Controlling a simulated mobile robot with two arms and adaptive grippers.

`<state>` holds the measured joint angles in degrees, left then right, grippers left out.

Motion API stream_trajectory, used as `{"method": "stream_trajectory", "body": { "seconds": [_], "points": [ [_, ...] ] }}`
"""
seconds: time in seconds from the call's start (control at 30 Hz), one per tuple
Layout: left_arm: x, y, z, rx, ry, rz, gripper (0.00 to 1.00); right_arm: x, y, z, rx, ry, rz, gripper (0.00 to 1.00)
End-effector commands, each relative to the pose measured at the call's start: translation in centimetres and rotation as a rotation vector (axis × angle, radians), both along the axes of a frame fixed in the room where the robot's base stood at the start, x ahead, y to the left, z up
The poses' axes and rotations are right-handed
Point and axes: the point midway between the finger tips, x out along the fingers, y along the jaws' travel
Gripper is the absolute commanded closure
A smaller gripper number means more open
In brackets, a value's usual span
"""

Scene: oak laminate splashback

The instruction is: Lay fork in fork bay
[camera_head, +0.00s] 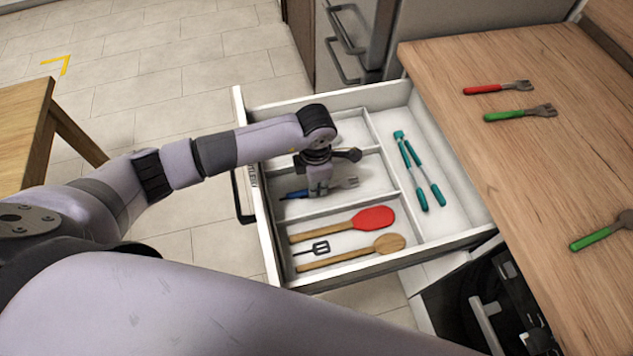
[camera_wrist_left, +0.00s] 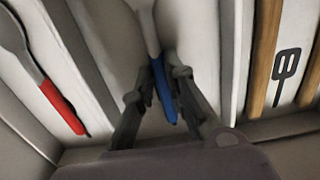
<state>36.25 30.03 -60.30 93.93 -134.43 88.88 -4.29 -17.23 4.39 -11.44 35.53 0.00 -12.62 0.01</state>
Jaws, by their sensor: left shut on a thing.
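The blue-handled fork (camera_head: 347,183) is in the middle compartment (camera_head: 372,172) of the open drawer, with its tines pointing right. My left gripper (camera_head: 319,190) is shut on its handle from above. In the left wrist view the blue handle (camera_wrist_left: 163,98) sits between the two fingers of my left gripper (camera_wrist_left: 157,82). The fork is low in the compartment, but I cannot tell whether it touches the floor. My right gripper is not in view.
The front compartment holds a red spatula (camera_head: 373,218), a wooden spoon (camera_head: 388,243) and a black turner (camera_head: 312,249). Teal tongs (camera_head: 418,170) lie in the right compartment. A red-handled utensil (camera_wrist_left: 62,106) lies beside the fork's compartment. Red- and green-handled forks lie on the counter (camera_head: 560,155).

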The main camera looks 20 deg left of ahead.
Motion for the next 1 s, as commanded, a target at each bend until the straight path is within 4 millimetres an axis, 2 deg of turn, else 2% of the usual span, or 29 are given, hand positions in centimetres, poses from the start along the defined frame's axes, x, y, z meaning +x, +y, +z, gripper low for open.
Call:
{"method": "stream_trajectory", "body": {
  "seconds": [0.33,0.37,0.63,1.0],
  "points": [
    [0.06,0.0,-0.46,-0.001,-0.002,0.0,1.0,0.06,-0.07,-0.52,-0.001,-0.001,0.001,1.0],
    [0.06,-0.01,-0.28,-0.001,-0.002,0.0,0.85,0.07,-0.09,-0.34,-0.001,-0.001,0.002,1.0],
    [0.05,0.0,-0.24,0.0,-0.001,0.0,0.67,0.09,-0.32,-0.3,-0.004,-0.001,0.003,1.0],
    [0.04,-0.01,0.27,-0.002,-0.001,0.001,0.67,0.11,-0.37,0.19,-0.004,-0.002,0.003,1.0]
  ]
}}
